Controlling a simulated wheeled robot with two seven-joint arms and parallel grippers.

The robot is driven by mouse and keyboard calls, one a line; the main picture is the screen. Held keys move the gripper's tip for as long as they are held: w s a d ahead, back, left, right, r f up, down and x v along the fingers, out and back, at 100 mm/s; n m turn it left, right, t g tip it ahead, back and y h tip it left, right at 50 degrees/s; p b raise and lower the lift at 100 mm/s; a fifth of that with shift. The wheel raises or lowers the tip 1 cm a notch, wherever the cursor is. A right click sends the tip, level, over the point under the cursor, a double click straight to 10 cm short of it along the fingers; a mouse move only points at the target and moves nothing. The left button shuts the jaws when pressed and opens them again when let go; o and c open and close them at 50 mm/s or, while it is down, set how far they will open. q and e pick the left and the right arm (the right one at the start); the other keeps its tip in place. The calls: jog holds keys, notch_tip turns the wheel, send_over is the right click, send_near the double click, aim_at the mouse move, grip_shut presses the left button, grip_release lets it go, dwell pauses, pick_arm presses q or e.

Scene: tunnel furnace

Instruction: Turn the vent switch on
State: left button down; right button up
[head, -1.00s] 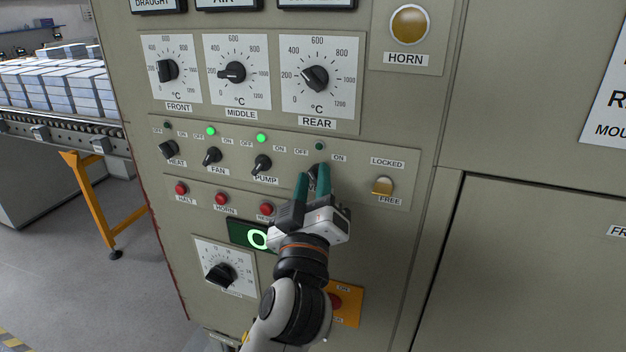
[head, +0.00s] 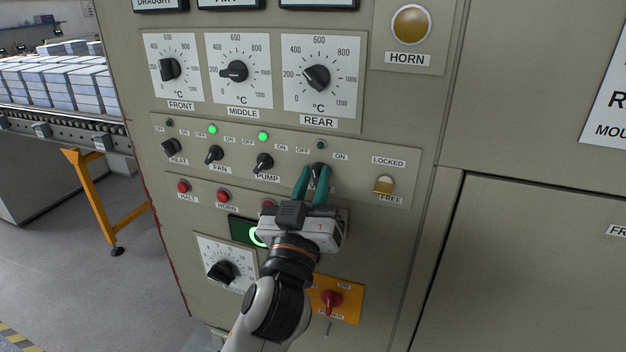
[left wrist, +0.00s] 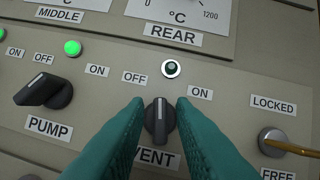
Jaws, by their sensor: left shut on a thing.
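The vent switch (head: 318,169) is a black rotary knob on the grey panel, right of the pump switch. In the left wrist view the knob (left wrist: 159,121) stands upright between the OFF and ON labels, above the partly covered VENT label (left wrist: 154,158). The small lamp above it (head: 320,146) is dark, also in the left wrist view (left wrist: 171,69). My left gripper (head: 314,178) is shut on the vent knob, with one green finger on each side. My right gripper is not in view.
The pump switch (head: 263,162) and fan switch (head: 214,154) are to the left under lit green lamps. A LOCKED/FREE key switch (head: 384,185) is close on the right. Red buttons (head: 222,196) and a red switch on a yellow plate (head: 331,300) are lower.

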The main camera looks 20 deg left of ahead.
pick_arm(q)
jog(key=m+h+p, duration=0.1)
jog(key=m, duration=0.1)
jog(key=m+h+p, duration=0.1)
jog(key=m, duration=0.1)
jog(key=m+h+p, duration=0.1)
jog(key=m, duration=0.2)
jog(key=shift+a+r+h, duration=0.1)
jog(key=shift+r+h, duration=0.15)
jog(key=shift+h, duration=0.05)
jog(key=shift+m+g+h+p, duration=0.35)
jog(key=shift+m+h+p, duration=0.55)
jog(key=shift+m, duration=0.85)
jog(key=shift+m+g+h+p, duration=0.35)
jog(key=shift+m+h+p, duration=0.55)
jog(key=shift+m, duration=0.85)
jog(key=c, duration=1.5)
grip_release()
jog(key=shift+f, duration=0.1)
jog(key=shift+w+f, duration=0.1)
jog(key=shift+w, duration=0.1)
